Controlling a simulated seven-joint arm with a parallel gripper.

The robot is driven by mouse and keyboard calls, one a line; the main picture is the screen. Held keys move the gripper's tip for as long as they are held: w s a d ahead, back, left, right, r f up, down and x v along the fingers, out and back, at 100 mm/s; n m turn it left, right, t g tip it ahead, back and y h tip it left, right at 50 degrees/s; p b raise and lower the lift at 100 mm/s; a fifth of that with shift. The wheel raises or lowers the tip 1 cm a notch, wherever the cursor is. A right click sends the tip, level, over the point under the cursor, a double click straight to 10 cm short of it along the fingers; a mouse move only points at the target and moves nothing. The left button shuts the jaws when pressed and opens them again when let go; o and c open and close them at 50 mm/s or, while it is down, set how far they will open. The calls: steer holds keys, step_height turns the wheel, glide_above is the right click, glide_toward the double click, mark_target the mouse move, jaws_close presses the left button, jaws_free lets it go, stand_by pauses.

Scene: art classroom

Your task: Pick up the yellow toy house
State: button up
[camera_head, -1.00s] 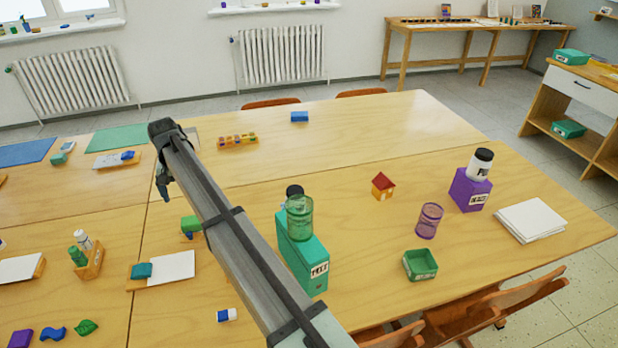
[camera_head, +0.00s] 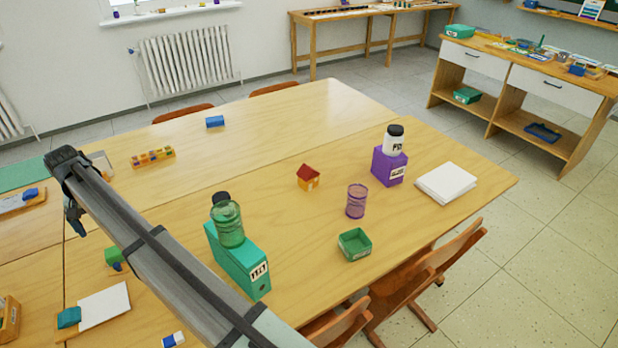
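The yellow toy house (camera_head: 309,183) has a red roof and stands upright on the wooden table, right of the middle of the head view. My gripper (camera_head: 76,222) is at the far end of my arm, at the left of the view. It is well to the left of the house and apart from it. Its fingers are small and partly hidden, so I cannot tell whether they are open or shut.
A green box (camera_head: 238,262) with a green jar (camera_head: 228,224) stands between my arm and the house. A purple cup (camera_head: 357,201), a green tray (camera_head: 341,248), a purple box (camera_head: 389,168) and white paper (camera_head: 447,183) lie to the right. Bare tabletop surrounds the house.

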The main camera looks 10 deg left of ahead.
steer(key=shift+c, duration=0.6)
